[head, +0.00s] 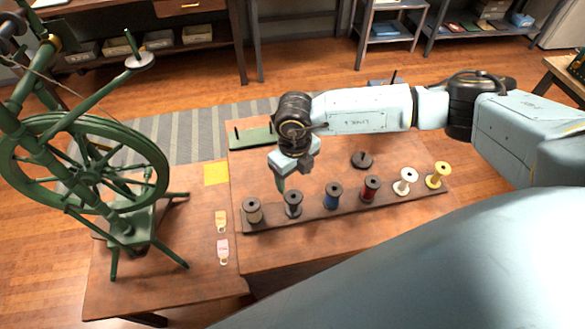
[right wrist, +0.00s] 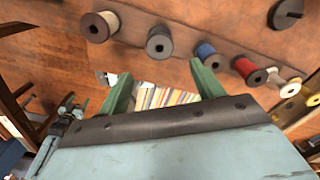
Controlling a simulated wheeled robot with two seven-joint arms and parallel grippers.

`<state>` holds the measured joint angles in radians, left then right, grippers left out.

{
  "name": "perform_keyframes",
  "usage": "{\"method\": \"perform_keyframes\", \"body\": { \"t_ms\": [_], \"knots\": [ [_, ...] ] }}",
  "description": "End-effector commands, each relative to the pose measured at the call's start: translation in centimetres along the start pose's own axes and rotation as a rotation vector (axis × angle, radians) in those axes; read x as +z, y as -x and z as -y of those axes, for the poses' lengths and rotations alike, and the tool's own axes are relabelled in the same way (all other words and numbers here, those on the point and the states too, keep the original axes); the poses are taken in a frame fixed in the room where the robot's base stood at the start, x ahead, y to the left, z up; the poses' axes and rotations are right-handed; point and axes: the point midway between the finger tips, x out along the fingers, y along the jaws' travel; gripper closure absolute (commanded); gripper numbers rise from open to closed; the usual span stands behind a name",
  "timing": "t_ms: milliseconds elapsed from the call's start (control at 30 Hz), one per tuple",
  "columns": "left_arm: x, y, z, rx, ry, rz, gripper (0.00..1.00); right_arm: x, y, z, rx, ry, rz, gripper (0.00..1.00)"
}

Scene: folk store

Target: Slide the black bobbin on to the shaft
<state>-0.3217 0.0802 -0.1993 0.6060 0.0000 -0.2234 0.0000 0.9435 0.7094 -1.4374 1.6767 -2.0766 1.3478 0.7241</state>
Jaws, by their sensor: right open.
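The black bobbin (head: 293,204) stands upright, second from the left in a row of bobbins on a dark wooden rack (head: 330,216). It also shows in the right wrist view (right wrist: 159,43), ahead of the fingers. My right gripper (head: 281,184) hangs above and just behind the rack's left part, close to the black bobbin. Its green fingers are apart and empty in the right wrist view (right wrist: 160,78). A green upright shaft (head: 131,42) with a pale disc below it stands at the top of the spinning wheel (head: 85,170). I cannot tell whether this is the task's shaft. My left gripper is out of view.
Brown, blue, red, white and yellow bobbins share the rack. A green board with pegs (head: 254,139) and a dark round piece (head: 361,160) lie behind it. Two tags (head: 221,221) and a yellow sheet (head: 216,173) lie left. The table's front is clear.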

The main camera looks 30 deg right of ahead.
Motion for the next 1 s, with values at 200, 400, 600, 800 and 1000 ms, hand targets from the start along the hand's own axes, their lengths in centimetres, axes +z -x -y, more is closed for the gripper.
{"method": "perform_keyframes", "body": {
  "t_ms": [200,400,600,800,1000],
  "knots": [
    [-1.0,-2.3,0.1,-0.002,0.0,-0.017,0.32,0.0,-3.0,0.0,0.0,0.001,0.0,0.34],
    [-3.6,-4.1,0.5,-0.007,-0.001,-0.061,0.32,0.0,-5.4,-0.1,0.002,0.001,0.0,0.34],
    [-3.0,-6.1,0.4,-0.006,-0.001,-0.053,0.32,0.0,-7.8,-0.1,0.002,0.0,-0.001,0.34],
    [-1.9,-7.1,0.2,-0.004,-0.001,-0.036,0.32,0.0,-9.1,-0.1,0.002,0.001,0.001,0.34],
    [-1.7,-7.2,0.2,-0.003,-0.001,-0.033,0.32,0.0,-9.1,-0.1,0.002,0.001,0.001,0.34]
  ]
}}
